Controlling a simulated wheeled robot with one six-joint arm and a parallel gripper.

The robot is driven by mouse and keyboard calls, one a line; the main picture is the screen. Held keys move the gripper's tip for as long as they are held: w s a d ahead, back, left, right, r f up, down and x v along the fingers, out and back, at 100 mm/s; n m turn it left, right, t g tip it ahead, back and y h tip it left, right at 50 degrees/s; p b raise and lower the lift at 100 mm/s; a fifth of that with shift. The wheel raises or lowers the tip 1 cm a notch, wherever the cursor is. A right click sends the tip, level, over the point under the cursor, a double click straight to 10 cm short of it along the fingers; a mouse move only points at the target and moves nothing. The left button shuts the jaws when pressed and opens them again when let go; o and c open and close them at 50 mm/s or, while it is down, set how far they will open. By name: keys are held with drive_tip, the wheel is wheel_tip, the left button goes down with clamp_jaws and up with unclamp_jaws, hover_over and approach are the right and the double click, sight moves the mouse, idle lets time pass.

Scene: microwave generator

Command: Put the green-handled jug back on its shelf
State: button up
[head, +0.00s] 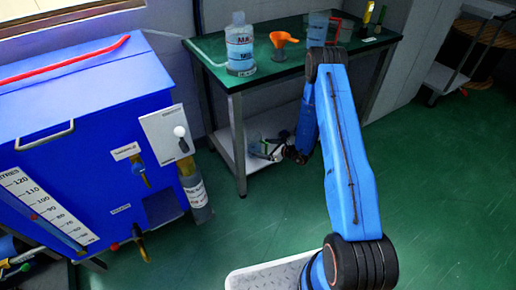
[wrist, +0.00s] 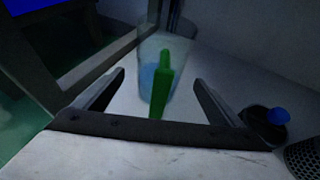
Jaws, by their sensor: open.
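The green-handled jug (wrist: 150,82) is clear, with some blue in its lower part. It stands upright on the pale lower shelf (wrist: 205,67), its green handle (wrist: 161,82) turned toward my wrist camera. In the wrist view my gripper (wrist: 159,78) is open, with one finger on each side of the handle; whether either finger touches it I cannot tell. In the head view my gripper (head: 279,149) reaches in under the green tabletop, over the white lower shelf (head: 229,145), where the jug (head: 256,144) shows small and partly hidden.
A bottle (head: 240,48), an orange funnel (head: 283,42) and another jug (head: 317,28) stand on the green bench top (head: 262,73). A blue-tipped dark item (wrist: 268,118) lies right of my gripper. The blue tank (head: 80,110) stands left; green floor is open at right.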

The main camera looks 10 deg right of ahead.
drive_tip(key=v, duration=0.6)
drive_tip(key=shift+s+d+r, duration=0.2)
drive_tip(key=shift+s, duration=0.1)
